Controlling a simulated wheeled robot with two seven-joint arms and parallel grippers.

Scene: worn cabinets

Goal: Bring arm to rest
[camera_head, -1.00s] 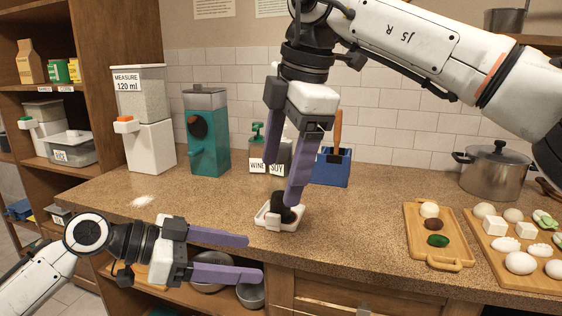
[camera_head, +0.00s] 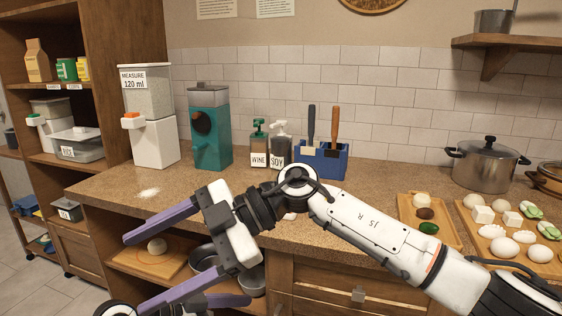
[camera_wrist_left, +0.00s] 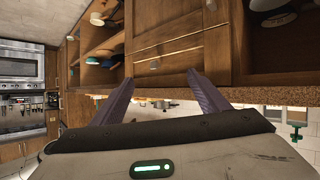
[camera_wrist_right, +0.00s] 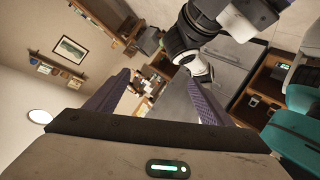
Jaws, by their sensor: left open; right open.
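My right gripper (camera_head: 136,272) is open and empty, in front of the counter at lower left, with its purple fingers spread and pointing left. Its fingers also show apart in the right wrist view (camera_wrist_right: 155,88), with nothing between them. My right arm stretches in from the lower right, across the counter front. My left gripper is mostly hidden behind the right one at the bottom of the head view; one purple finger (camera_head: 228,301) shows. In the left wrist view its fingers (camera_wrist_left: 160,88) are apart and empty, facing wooden cabinets.
The counter (camera_head: 105,190) carries a white dispenser (camera_head: 155,142), a teal dispenser (camera_head: 210,135), bottles, a blue holder (camera_head: 325,163) with two handled tools, a pot (camera_head: 485,168) and food boards (camera_head: 455,235). A white dish is mostly hidden behind my right arm. My two grippers are close together.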

